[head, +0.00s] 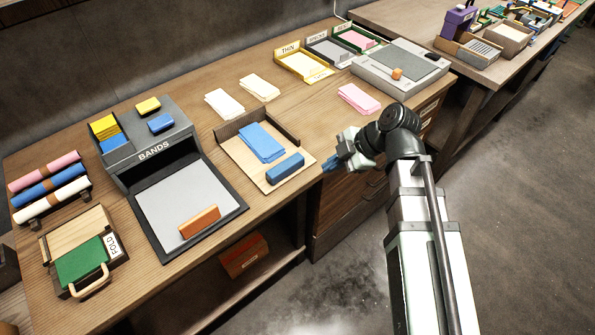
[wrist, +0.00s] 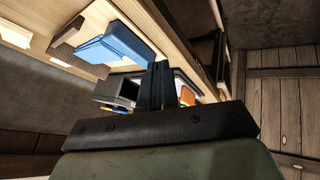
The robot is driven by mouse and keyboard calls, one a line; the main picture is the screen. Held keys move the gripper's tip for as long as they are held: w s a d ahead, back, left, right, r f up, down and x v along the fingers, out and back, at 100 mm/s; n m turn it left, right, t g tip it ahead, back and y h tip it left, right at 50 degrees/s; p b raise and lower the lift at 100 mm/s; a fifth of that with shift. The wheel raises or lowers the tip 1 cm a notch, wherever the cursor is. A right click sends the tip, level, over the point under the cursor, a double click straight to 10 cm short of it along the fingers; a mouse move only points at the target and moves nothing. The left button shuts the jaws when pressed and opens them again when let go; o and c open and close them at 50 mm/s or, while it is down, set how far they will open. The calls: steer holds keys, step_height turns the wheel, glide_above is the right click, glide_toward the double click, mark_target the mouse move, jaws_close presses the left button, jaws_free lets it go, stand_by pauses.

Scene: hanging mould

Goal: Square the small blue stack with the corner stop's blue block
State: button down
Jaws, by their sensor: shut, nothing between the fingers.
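The small blue stack (head: 262,142) lies on the pale board of the corner stop (head: 244,161), fanned a little, with its sheet edges uneven. The corner stop has dark raised walls (head: 236,124) along its back sides. The blue block (head: 285,168) sits on the board's front right part, a little apart from the stack. My gripper (head: 329,164) is just right of the board, beyond the table's front edge, and looks empty. In the wrist view its dark fingers (wrist: 155,86) are shut together. Blue shapes (wrist: 122,42) show beyond them; the stack and block are hard to separate there.
The BANDS station (head: 155,150) with an orange block (head: 199,221) stands left of the corner stop. Cream stacks (head: 259,87) lie behind it and a pink stack (head: 358,98) to the right. A grey machine (head: 400,67) is at back right.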

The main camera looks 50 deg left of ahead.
mark_target(286, 168)
steer(key=shift+n, duration=1.4)
steer(key=x, duration=0.9)
steer(key=shift+s+a+f, duration=0.15)
steer(key=shift+f, duration=0.15)
steer(key=a, duration=0.3)
steer(key=shift+f, duration=0.1)
steer(key=shift+a, duration=0.55)
steer(key=a, duration=0.6)
steer(key=shift+a, duration=0.3)
